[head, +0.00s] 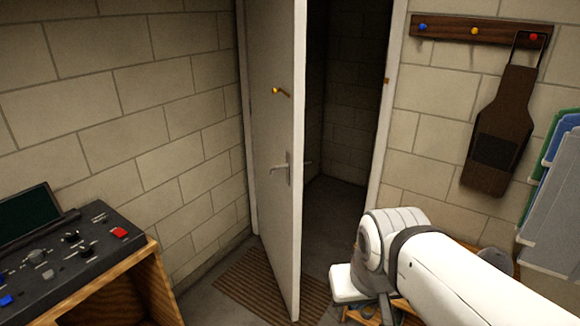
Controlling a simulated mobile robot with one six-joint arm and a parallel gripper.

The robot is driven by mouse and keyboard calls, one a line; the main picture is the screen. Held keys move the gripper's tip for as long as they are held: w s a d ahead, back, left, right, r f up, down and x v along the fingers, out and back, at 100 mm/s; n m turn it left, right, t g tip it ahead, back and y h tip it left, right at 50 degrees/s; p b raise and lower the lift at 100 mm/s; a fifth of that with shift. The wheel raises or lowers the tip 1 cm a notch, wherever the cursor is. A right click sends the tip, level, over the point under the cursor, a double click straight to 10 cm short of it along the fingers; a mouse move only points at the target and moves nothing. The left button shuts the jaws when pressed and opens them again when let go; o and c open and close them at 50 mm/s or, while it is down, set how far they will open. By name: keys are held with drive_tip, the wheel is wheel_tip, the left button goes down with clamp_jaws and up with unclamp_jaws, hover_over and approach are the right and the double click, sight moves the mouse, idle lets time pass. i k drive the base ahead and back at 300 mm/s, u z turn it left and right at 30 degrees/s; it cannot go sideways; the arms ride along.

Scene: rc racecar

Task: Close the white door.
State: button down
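The white door (272,145) stands ajar in the head view, hinged on the left side of its frame and swung out into the room. It has a metal lever handle (280,169) and a brass hook (277,91) above it. The dark doorway opening lies to its right. My arm reaches in from the lower right, and its white rounded links stand right of the door's lower part, apart from it in the picture. My gripper cannot be made out; it is hidden behind the arm or outside the picture.
A brown slatted mat (237,284) lies on the floor under the door. A wooden console (84,240) with buttons stands at the lower left. A hook rail (473,29) with a hanging dark wooden board (499,135) is on the right wall, beside grey hanging sheets (556,215).

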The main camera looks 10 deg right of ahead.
sight(277, 31)
drive_tip(key=z, duration=0.4)
drive_tip(key=i, duration=1.5)
drive_tip(key=u, duration=0.35)
